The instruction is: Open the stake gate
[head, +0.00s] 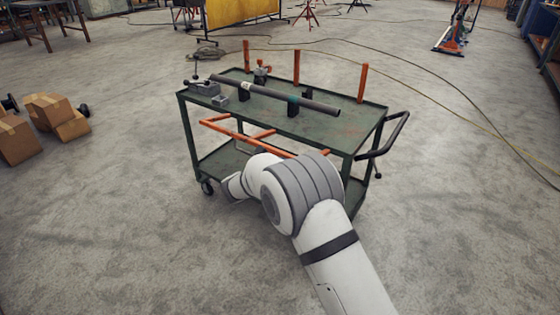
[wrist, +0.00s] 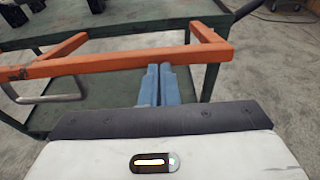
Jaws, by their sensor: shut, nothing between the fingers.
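The stake gate (head: 222,130) is an orange bar frame on the near long side of the green cart. It juts outward below the top deck's edge, with short side bars running back toward the cart. In the wrist view the gate's long bar (wrist: 105,63) crosses the picture, and a bent metal loop (wrist: 45,99) hangs at its left. My gripper (wrist: 160,67) has blue fingers pressed together and empty, with the tips at the lower edge of the long bar. I cannot tell whether they touch it. In the head view my arm hides the fingers and part of the gate.
The green cart (head: 330,126) carries a dark pipe (head: 270,93) on supports and a grey vise (head: 203,87). Orange posts (head: 362,83) stand along its far edge. A black push handle (head: 392,138) sticks out at the right. Cardboard boxes (head: 55,113) lie left. Floor around the cart is mostly clear.

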